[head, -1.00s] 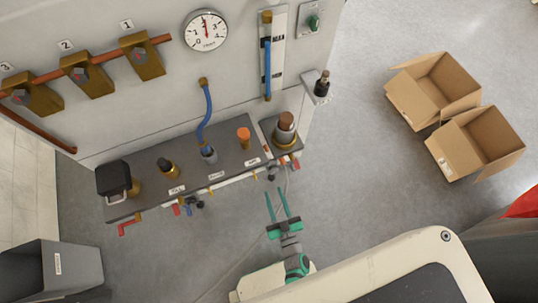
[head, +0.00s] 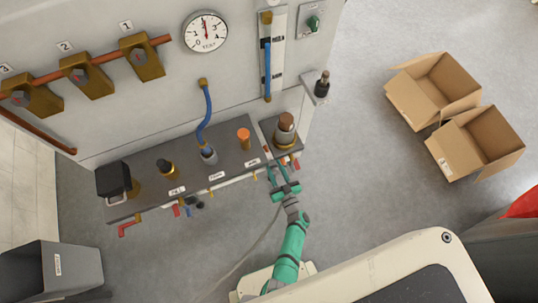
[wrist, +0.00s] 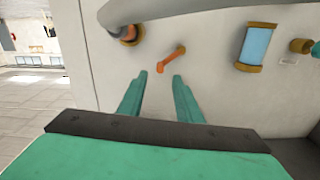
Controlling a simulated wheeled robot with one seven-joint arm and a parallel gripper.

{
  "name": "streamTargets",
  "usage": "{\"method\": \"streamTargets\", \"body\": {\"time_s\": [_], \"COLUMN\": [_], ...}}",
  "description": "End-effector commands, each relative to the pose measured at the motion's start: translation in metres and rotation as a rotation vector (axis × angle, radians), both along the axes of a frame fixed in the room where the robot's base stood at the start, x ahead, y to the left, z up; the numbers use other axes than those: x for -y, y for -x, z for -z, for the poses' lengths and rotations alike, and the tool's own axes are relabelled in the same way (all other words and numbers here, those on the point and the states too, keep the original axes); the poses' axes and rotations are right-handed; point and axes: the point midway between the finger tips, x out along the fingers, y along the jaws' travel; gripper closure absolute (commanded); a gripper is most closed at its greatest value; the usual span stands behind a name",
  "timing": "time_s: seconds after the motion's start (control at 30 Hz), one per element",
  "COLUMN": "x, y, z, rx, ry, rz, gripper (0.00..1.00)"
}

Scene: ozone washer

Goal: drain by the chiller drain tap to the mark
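My gripper (head: 277,170) is open at the front edge of the dark bench, near its right end. In the wrist view, its two green fingers (wrist: 159,77) point at an orange lever handle (wrist: 172,60) on a pale wall. The lever is tilted and lies just beyond the fingertips; nothing is gripped. I cannot read whether it is the chiller drain tap. A blue-filled sight glass (wrist: 257,45) with brass-coloured ends is right of the lever. A tall blue level tube (head: 267,68) is on the wall panel. No level mark can be made out.
The dark bench (head: 232,165) carries fittings and a blue hose (head: 205,112). Red taps (head: 127,229) hang along its front. A grey pipe (wrist: 150,8) crosses above the lever. A grey bin (head: 75,265) stands lower left; open cardboard boxes (head: 420,105) lie right.

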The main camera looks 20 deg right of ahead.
Motion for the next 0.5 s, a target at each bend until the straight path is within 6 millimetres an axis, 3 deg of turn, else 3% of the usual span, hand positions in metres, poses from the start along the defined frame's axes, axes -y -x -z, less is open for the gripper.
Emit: {"method": "streamTargets", "body": {"time_s": [0.2, 0.5], "x": [-0.001, -0.002], "y": [-0.037, -0.059], "z": [0.0, 0.0], "rx": [0.001, 0.001], "ry": [0.0, 0.0], "rz": [0.0, 0.0], "gripper": [0.68, 0.68]}}
